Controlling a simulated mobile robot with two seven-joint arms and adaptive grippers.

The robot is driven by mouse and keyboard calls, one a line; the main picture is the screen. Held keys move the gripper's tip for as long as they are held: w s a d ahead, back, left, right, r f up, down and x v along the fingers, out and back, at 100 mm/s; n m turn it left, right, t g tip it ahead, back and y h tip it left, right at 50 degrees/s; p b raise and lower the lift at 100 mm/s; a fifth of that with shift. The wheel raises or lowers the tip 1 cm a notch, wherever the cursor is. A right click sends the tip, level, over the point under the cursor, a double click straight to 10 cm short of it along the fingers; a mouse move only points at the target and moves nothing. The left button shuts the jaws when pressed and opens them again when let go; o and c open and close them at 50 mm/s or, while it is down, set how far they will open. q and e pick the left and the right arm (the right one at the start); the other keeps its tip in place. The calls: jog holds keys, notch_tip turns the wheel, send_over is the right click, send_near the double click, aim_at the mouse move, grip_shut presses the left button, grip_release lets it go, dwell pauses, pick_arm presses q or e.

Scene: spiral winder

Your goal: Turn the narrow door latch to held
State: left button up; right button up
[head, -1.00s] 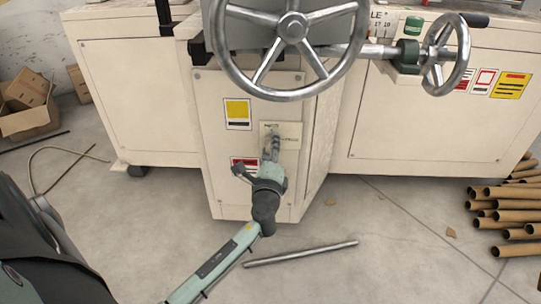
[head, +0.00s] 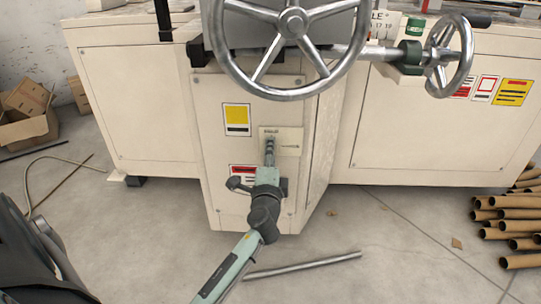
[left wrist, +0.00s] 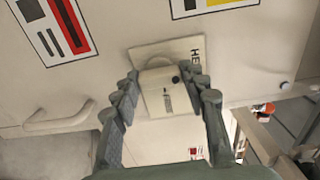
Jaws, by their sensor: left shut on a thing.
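The narrow door (head: 215,130) is a cream panel below the large handwheel. Its latch plate (head: 292,134) is a small cream rectangle with dark lettering. In the left wrist view the latch knob (left wrist: 168,90) is a pale block with a dark dot and a small printed mark, in front of the plate (left wrist: 147,52), where the letters "HE" show. My left gripper (head: 269,150) reaches up to the latch from below. In the left wrist view its fingers (left wrist: 165,95) stand on both sides of the knob, shut on it. My right gripper is not in view.
The large handwheel (head: 294,22) overhangs the door, and a smaller handwheel (head: 447,55) is at right. A pull handle (left wrist: 60,119) sits beside the latch. A metal bar (head: 303,265) lies on the floor. Cardboard tubes (head: 510,225) are stacked at right.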

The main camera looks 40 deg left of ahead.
pick_arm(q)
jog(key=o, duration=1.2)
jog(key=shift+c, duration=0.2)
jog(key=v, duration=1.2)
